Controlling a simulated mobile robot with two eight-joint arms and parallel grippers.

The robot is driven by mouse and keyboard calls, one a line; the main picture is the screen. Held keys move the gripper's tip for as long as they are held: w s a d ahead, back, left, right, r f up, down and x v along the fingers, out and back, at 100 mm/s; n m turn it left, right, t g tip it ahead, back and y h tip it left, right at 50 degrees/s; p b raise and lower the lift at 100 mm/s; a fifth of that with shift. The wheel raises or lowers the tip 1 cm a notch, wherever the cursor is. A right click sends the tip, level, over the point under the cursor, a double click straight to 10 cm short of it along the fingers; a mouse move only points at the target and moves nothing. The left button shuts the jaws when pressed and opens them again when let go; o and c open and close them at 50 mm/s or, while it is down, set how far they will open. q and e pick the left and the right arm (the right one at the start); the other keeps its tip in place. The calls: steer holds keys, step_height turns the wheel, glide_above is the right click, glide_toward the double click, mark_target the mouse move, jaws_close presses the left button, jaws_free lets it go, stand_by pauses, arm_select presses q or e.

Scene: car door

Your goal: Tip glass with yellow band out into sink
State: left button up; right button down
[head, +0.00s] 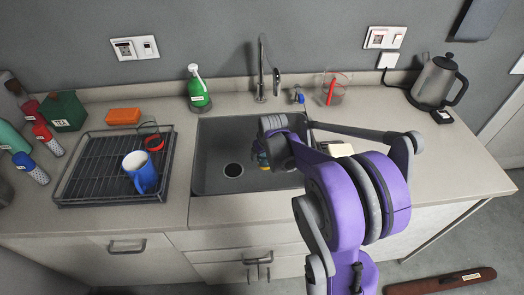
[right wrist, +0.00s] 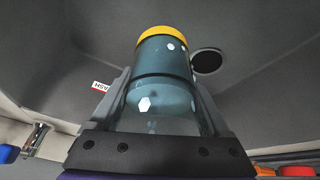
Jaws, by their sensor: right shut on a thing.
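The glass with the yellow band (right wrist: 163,72) is between the fingers of my right gripper (head: 274,133), which is shut on it over the sink (head: 212,140). The right wrist view appears upside down, with the yellow band at the far end of the glass, towards the sink floor. The part beside the band looks blue-green; I cannot tell whether that is liquid. In the head view my gripper hides most of the glass. The dark drain (head: 233,170) is left of the glass, and it also shows in the right wrist view (right wrist: 207,61). My left gripper is not in view.
The faucet (head: 262,70) stands behind the sink, with a green soap bottle (head: 199,95) to its left. A drying rack (head: 90,170) with a blue mug (head: 140,172) is left of the sink. A red-marked glass (head: 333,90) and a kettle (head: 434,80) stand at right.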

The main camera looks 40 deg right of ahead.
steer(key=a+h, duration=0.1)
steer(key=r+h, duration=0.1)
steer(key=h, duration=0.1)
steer(key=shift+w+a+r+n, duration=0.1)
steer(key=shift+a+r+n, duration=0.05)
steer(key=shift+a+n, duration=0.25)
steer(key=shift+s+a+r+n+h+p, duration=0.15)
steer(key=shift+a+r+h, duration=0.3)
steer(key=shift+h, duration=0.35)
steer(key=shift+s+a+r+n+h+p, duration=0.15)
steer(key=shift+a+r+h, duration=0.25)
steer(key=shift+h, duration=0.4)
steer(key=shift+r+h, duration=0.1)
steer(key=shift+h, duration=0.2)
